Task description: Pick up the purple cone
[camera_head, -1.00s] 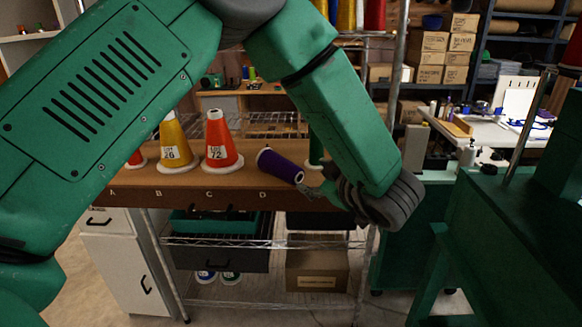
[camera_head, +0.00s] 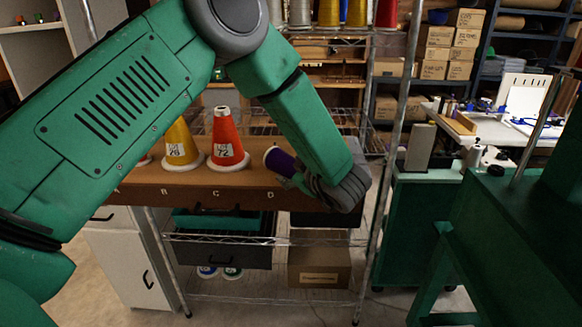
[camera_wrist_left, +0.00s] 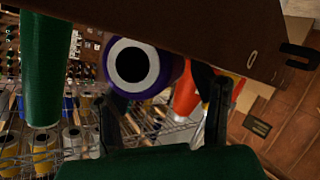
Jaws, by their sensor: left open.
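The purple cone (camera_head: 279,161) lies tilted near the right end of the brown shelf board (camera_head: 180,190), right of an orange-red cone (camera_head: 228,145). My left gripper (camera_head: 296,180) is open at its right end, and my wrist hides part of it. In the left wrist view, the purple cone (camera_wrist_left: 168,72) shows its white-ringed end with a dark hole facing the camera. It appears between or just beyond the two open fingers (camera_wrist_left: 162,95), nearer the left finger. I cannot tell whether a finger touches it. My right gripper is not in view.
A yellow cone (camera_head: 181,146) stands left of the orange-red one. A green cone (camera_wrist_left: 44,70) is close by on the left in the wrist view. A metal rack post (camera_head: 388,170) rises right of my left wrist. A green stand (camera_head: 510,235) fills the right.

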